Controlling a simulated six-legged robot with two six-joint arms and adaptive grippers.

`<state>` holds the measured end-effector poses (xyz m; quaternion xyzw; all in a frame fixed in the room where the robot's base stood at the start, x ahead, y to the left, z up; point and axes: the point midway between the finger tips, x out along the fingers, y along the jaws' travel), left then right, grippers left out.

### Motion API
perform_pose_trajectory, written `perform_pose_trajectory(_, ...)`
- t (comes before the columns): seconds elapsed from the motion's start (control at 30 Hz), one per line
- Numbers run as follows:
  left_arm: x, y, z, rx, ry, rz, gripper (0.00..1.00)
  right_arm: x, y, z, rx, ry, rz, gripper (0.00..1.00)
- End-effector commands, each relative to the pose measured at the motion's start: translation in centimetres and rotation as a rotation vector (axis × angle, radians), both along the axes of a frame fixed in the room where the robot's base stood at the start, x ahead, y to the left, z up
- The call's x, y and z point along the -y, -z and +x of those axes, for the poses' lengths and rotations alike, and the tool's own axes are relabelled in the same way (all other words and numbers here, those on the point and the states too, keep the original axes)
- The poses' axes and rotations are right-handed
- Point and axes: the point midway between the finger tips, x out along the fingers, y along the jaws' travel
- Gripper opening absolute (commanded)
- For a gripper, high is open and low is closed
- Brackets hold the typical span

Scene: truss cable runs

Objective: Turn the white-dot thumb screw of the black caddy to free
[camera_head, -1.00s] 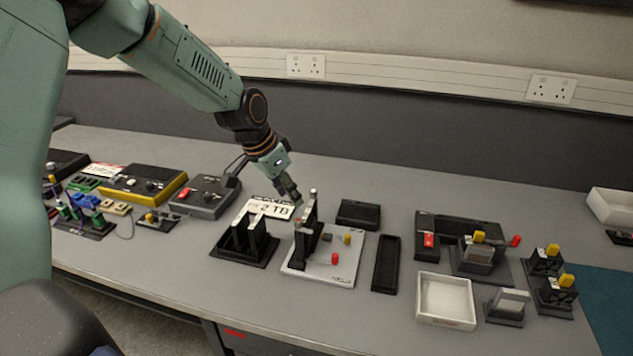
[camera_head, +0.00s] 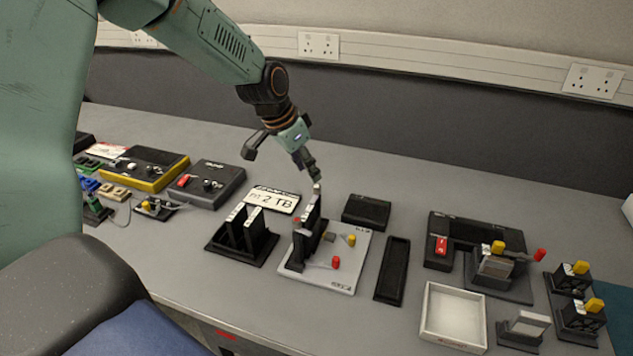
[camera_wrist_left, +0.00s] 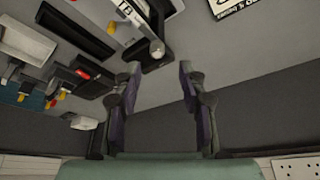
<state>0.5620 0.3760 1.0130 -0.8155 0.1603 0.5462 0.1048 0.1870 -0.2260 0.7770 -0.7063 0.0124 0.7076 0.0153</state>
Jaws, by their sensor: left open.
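A black caddy (camera_head: 311,218) stands upright on a pale plate (camera_head: 345,273) in the middle of the bench. A pale thumb screw (camera_head: 317,188) shows at its top end; I cannot make out a white dot on it. In the left wrist view the thumb screw (camera_wrist_left: 157,49) lies just beyond the fingertips, roughly between them. My left gripper (camera_head: 284,166) is open and empty, above and behind the caddy, with one fingertip close to the screw in the picture. Its spread fingers also show in the left wrist view (camera_wrist_left: 160,70). My right gripper is not in view.
A dark stand with two upright black pieces (camera_head: 243,238) is left of the plate. A "2 TB" card (camera_head: 272,199) lies behind it. A black box (camera_head: 366,211) and a narrow black tray (camera_head: 392,271) are to the right, then a white tray (camera_head: 454,315).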

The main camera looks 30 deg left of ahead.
Motion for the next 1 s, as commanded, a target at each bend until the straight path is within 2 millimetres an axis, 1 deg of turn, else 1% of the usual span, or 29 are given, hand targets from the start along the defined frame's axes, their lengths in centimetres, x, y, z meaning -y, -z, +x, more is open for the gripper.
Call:
perform_pose_trajectory(0.03,0.1,1.1,0.2,-0.004,0.001,0.002,0.41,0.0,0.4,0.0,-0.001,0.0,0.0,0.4)
perform_pose_trajectory(0.1,0.3,2.2,0.5,-0.003,0.001,0.003,0.41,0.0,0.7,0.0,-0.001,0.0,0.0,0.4)
perform_pose_trajectory(0.3,0.8,4.5,1.5,-0.002,0.001,0.002,0.41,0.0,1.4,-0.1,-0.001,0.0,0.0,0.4)
perform_pose_trajectory(0.47,0.9,5.3,2.0,0.0,0.001,0.002,0.41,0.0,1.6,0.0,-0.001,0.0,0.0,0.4)
perform_pose_trajectory(0.73,1.0,5.3,2.2,0.001,0.001,0.002,0.41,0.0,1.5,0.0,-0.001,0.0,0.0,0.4)
perform_pose_trajectory(1.0,0.9,5.3,2.3,0.0,0.001,0.002,0.19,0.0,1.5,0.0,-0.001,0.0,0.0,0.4)
